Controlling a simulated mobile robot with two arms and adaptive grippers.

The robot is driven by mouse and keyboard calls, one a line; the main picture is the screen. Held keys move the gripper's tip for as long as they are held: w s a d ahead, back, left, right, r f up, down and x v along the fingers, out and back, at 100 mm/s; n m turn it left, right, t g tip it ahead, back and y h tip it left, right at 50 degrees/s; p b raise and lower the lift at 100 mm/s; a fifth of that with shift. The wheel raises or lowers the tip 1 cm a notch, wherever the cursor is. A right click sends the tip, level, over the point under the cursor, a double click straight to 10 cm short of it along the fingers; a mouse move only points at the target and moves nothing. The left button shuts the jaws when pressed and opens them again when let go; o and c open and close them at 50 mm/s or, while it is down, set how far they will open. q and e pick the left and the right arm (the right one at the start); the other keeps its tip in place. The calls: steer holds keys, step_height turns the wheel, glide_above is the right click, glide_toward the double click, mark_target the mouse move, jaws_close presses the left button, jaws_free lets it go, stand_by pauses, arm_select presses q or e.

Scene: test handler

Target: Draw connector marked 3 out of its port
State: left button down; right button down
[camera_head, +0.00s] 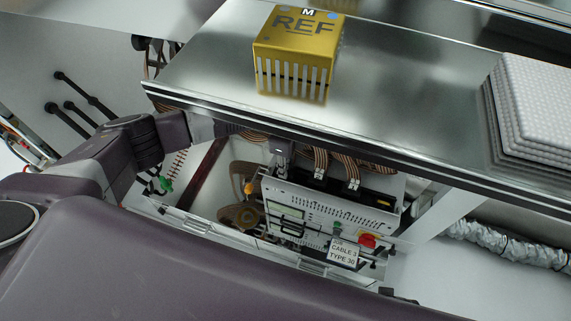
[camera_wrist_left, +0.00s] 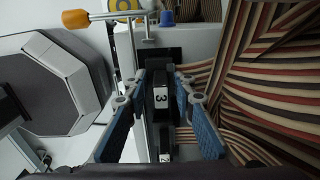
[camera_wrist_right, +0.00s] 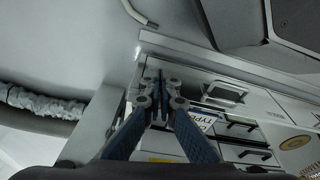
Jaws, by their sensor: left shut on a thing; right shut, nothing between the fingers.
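The black connector marked 3 (camera_wrist_left: 160,98) is in the left wrist view, its white label facing the camera. My left gripper (camera_wrist_left: 160,82) has a finger on each side of it and is shut on it. I cannot tell whether the connector is still seated in its port. In the head view my left gripper (camera_head: 281,150) is at the left end of the panel's top row, under the table edge, and hides the connector there. My right gripper (camera_wrist_right: 160,85) is shut and empty in the right wrist view, in front of the cabinet.
Striped ribbon cables (camera_wrist_left: 270,75) run close beside the left gripper. Another labelled connector (camera_wrist_left: 165,155) is nearby. The metal tabletop (camera_head: 400,110) overhangs the panel (camera_head: 310,213), with a yellow REF block (camera_head: 297,50) and stacked white trays (camera_head: 535,100) on it. A card (camera_head: 343,254) reads CABLE 3.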

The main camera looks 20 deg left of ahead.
steer(key=shift+s+f, duration=0.1)
steer(key=shift+f, duration=0.1)
steer(key=shift+d+f, duration=0.1)
steer(key=shift+f, duration=0.1)
arm_select(q)
steer(key=shift+r, duration=0.1)
arm_select(e)
steer(key=shift+s+f, duration=0.25)
stand_by(0.3)
arm_select(q)
steer(key=shift+r+p, duration=0.1)
steer(key=shift+p, duration=0.25)
arm_select(e)
steer(key=shift+s+f, duration=0.3)
steer(key=shift+f, duration=0.1)
